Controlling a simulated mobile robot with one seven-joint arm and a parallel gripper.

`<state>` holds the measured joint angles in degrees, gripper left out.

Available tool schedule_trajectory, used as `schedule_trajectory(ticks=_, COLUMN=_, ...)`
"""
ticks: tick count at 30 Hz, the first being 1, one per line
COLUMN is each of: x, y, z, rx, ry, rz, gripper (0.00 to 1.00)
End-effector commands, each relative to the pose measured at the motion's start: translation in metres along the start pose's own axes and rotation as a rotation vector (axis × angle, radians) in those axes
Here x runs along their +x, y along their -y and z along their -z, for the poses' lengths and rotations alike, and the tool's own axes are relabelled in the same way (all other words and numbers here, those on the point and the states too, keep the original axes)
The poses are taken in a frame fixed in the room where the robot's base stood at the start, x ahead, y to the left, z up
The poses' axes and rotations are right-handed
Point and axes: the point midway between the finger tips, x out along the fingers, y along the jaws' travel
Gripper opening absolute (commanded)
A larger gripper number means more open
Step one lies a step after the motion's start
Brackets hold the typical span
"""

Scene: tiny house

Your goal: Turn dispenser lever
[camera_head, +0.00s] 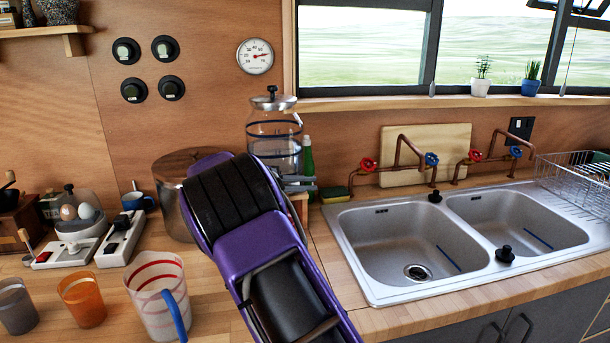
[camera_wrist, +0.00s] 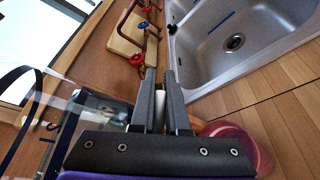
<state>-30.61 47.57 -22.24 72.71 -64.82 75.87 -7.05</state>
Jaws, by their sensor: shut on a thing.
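The dispenser (camera_head: 273,138) is a clear glass jar with a metal lid and blue bands, standing at the back of the counter. In the wrist view its glass side (camera_wrist: 60,100) fills the left. My gripper (camera_wrist: 160,80) points past the jar's side, low down. Its two dark fingers are closed on a small pale piece (camera_wrist: 160,104) between them, which seems to be the dispenser lever. The lever's full shape and angle are hidden by the fingers. In the head view my purple arm covers the front of the dispenser's lower part.
A reddish translucent cup (camera_wrist: 240,142) is close beside the gripper in the wrist view. The double sink (camera_head: 405,240) lies to the right. A green bottle (camera_head: 308,162) and sponge (camera_head: 334,194) stand by the dispenser, a large pot (camera_head: 172,205) to its left. A measuring jug (camera_head: 158,290) stands in front.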

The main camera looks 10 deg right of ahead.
Motion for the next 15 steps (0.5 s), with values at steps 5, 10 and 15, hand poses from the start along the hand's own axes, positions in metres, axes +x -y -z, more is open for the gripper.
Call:
schedule_trajectory(ticks=5, x=-0.0028, y=0.0003, z=-0.0077, rx=0.025, ry=0.104, rz=0.062, gripper=0.00)
schedule_trajectory(ticks=10, x=-0.0041, y=0.0046, z=-0.0089, rx=0.037, ry=0.144, rz=0.089, gripper=0.00)
schedule_trajectory(ticks=15, x=-0.0041, y=0.0057, z=-0.0088, rx=0.038, ry=0.147, rz=0.091, gripper=0.00)
